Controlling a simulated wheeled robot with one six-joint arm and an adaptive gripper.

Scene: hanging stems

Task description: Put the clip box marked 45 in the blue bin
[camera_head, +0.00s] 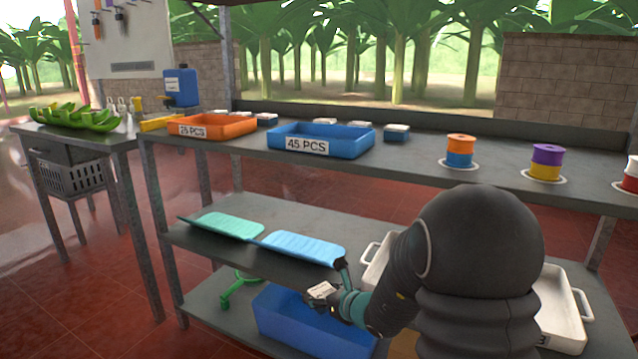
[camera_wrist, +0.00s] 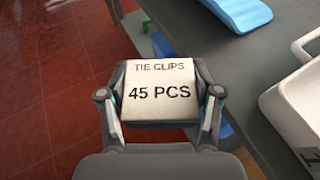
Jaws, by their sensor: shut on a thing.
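A white-topped clip box (camera_head: 320,291), printed "TIE CLIPS 45 PCS" in the wrist view (camera_wrist: 160,78), is held between the fingers of my gripper (camera_head: 338,294). The fingers close on its left and right sides in the wrist view (camera_wrist: 160,105). The box is in the air by the front edge of the middle shelf. A blue bin (camera_head: 322,147) labelled "45 PCS" stands on the top surface, farther back and higher than my gripper. A larger plain blue crate (camera_head: 290,318) stands on the bottom shelf, below my gripper and partly hidden by my arm.
An orange bin (camera_head: 212,126) labelled "25 PCS" stands left of the labelled blue bin. Several small boxes (camera_head: 397,132) lie behind the bins. Ribbon spools (camera_head: 460,150) stand to the right. Green and blue trays (camera_head: 303,247) and a white handled tray (camera_head: 566,310) occupy the middle shelf.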

